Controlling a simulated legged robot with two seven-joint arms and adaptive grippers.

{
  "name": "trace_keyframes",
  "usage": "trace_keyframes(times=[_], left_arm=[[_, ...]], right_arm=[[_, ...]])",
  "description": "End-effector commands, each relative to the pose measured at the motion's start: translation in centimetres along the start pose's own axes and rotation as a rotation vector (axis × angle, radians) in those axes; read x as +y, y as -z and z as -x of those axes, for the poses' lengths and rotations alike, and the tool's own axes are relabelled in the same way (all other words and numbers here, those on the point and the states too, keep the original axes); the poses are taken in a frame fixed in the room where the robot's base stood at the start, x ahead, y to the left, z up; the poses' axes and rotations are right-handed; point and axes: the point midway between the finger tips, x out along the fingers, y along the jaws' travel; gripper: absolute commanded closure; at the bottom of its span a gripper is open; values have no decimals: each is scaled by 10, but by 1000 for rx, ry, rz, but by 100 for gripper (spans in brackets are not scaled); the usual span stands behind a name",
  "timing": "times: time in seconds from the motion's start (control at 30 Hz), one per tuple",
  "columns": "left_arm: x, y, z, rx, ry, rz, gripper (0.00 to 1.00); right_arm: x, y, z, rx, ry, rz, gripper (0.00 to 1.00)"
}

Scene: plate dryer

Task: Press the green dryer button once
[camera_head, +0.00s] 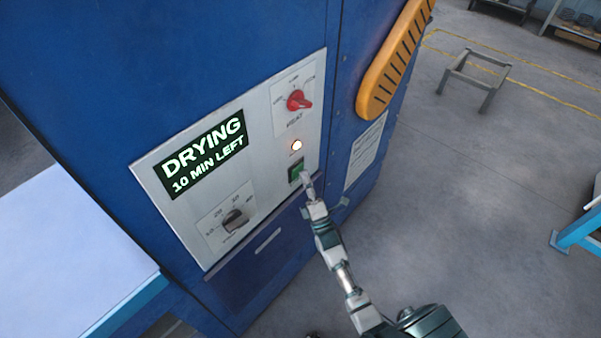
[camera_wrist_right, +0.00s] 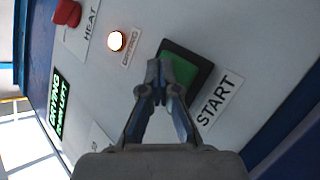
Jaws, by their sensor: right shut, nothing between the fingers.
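The green dryer button (camera_head: 296,172) sits in a dark frame on the light control panel (camera_head: 262,130) of the blue dryer. In the right wrist view the green button (camera_wrist_right: 182,69) is beside a START label (camera_wrist_right: 215,100). My right gripper (camera_head: 307,179) is shut and empty, its fingertips at the button in the head view. In the right wrist view the closed fingertips (camera_wrist_right: 159,66) overlap the button's left part; whether they touch it, I cannot tell. The display (camera_head: 204,154) reads DRYING, 10 MIN LEFT. The indicator lamp (camera_head: 296,146) above the button is lit. My left gripper is not in view.
A red heat knob (camera_head: 298,100) is above the lamp, and a dark timer knob (camera_head: 235,220) is at the panel's lower left. An orange handle (camera_head: 393,62) sticks out at upper right. A light-topped table (camera_head: 75,250) stands at left. The floor to the right is largely open.

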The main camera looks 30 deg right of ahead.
Motion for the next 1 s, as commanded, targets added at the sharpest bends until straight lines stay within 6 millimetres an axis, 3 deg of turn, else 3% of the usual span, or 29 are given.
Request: trace_keyframes(times=[0.77,1.0], left_arm=[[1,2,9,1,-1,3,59],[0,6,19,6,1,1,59]], right_arm=[[11,-10,14,0,0,1,100],[23,-22,28,0,-1,1,100]])
